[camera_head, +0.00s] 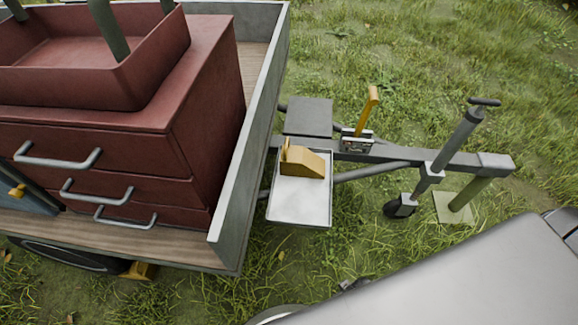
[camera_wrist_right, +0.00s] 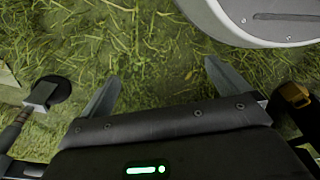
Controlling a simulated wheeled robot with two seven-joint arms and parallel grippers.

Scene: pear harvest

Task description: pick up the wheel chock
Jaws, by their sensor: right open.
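A yellow wheel chock (camera_head: 303,163), wedge-shaped with a raised upright part at its left end, sits on a pale metal tray (camera_head: 300,207) beside the trailer's front wall in the head view. Another yellow block (camera_head: 140,270) shows low beside the trailer wheel, partly hidden by the trailer bed. My right gripper (camera_wrist_right: 166,82) shows in the right wrist view with its two fingers spread wide and only grass between them. It is empty and apart from the chock. My left gripper is not in view.
The trailer (camera_head: 255,120) carries a red drawer cabinet (camera_head: 205,90). A drawbar (camera_head: 440,158) runs right from the tray, with a yellow-handled lever (camera_head: 367,110) and a jockey-wheel post (camera_head: 450,150) standing up. A dark flat plate (camera_head: 308,117) lies behind the tray. Open grass lies beyond.

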